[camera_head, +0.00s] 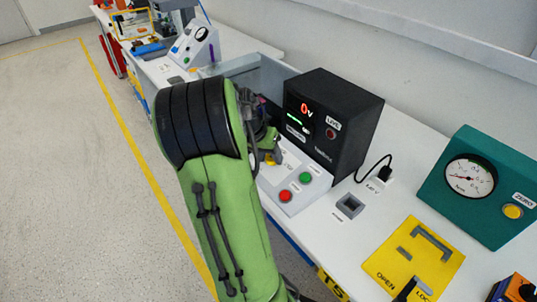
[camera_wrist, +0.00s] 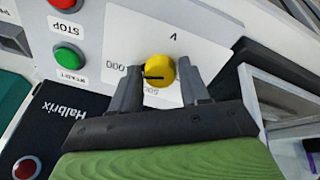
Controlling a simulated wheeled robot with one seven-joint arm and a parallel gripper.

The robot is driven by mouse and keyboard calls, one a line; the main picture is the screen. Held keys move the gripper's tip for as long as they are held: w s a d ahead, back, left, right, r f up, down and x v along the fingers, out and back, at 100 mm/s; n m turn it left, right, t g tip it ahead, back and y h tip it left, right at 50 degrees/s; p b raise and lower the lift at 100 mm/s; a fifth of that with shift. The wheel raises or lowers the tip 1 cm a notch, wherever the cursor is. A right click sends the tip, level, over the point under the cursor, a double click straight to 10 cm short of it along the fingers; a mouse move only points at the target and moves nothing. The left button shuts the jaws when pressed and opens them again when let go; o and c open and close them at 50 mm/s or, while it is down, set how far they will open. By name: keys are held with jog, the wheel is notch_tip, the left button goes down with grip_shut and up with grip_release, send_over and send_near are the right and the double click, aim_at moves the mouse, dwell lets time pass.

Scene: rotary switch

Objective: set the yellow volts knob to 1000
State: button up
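The yellow knob (camera_wrist: 160,70) sits on a white panel, which appears upside down in the wrist view. A dark line on the knob runs roughly left to right; which end is the pointer I cannot tell. A label ending in zeros lies to its left, and another label below is partly hidden. My gripper (camera_wrist: 161,80) is open, with one finger on each side of the knob and visible gaps between. In the head view only a bit of the yellow knob (camera_head: 269,159) shows, behind my arm. The black meter box (camera_head: 332,122) reads a red 0 V.
Green (camera_head: 305,177) and red (camera_head: 285,195) buttons sit on the same panel, close to the knob. The black box stands just behind it. A yellow plate with a handle (camera_head: 412,260) and a teal gauge box (camera_head: 470,185) are to the right.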

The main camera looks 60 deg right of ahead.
jog(key=shift+o, duration=1.3)
jog(key=p+v, duration=0.7)
jog(key=v, duration=0.8)
jog(key=shift+r, duration=0.4)
jog(key=shift+w+a, duration=0.1)
jog(key=shift+a, duration=0.05)
